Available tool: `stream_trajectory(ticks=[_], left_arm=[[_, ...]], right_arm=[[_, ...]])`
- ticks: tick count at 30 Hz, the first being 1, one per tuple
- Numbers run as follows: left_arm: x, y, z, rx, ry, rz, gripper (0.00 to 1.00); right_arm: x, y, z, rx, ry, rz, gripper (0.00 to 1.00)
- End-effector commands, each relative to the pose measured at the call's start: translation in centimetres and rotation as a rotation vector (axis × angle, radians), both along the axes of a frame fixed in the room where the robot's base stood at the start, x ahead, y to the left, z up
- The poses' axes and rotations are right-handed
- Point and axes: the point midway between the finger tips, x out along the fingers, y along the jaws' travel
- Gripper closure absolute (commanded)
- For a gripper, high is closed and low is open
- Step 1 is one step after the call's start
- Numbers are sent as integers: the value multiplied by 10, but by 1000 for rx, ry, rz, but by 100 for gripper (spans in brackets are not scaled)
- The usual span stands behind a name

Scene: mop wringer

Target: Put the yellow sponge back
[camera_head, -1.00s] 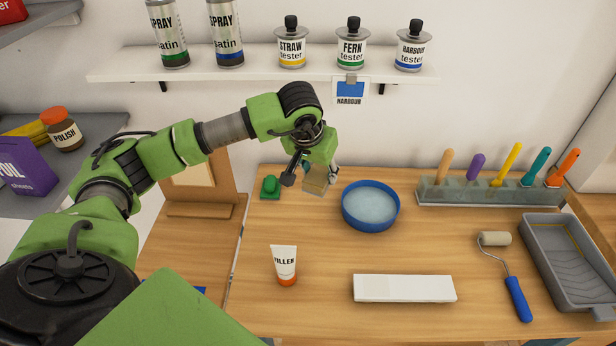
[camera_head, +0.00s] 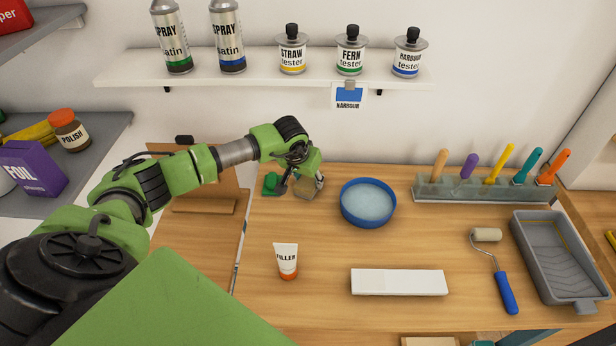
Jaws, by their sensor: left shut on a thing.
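My left gripper (camera_head: 309,180) reaches in from the left to the back of the wooden bench. It is shut on a dull yellow-tan block (camera_head: 308,190), which looks like the yellow sponge. The fingers partly cover the block. It is low, at or just above the bench top; I cannot tell whether it touches. It is left of the round blue bowl (camera_head: 345,212), which holds pale water, and apart from it. My right gripper is not in view.
A small green object (camera_head: 270,184) stands just left of the gripper. A filler tube (camera_head: 287,260), a white block (camera_head: 398,283), a roller (camera_head: 497,270), a grey tray (camera_head: 555,255) and a rack of coloured handles (camera_head: 480,190) are on the bench. The middle is clear.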

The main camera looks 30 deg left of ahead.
Motion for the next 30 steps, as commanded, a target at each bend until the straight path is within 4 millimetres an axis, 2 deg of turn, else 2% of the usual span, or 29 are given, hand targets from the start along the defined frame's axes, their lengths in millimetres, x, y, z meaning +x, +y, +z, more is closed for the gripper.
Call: stream_trajectory(ticks=[5,6,8,17,21,22,26,30], left_arm=[[0,0,-4,0,0,0,85],[0,0,-4,0,0,0,58],[0,0,-3,0,0,0,44],[0,0,-2,0,1,0,44],[0,0,3,-1,1,1,44],[-1,0,4,0,-2,0,44],[-8,0,20,3,-4,-1,44],[-20,-2,48,4,-5,-2,44]], right_arm=[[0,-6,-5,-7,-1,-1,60],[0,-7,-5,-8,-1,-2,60],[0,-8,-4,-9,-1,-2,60],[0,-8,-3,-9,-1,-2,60],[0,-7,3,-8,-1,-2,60],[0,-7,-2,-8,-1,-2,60],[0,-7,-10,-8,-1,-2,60],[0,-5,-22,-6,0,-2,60]])
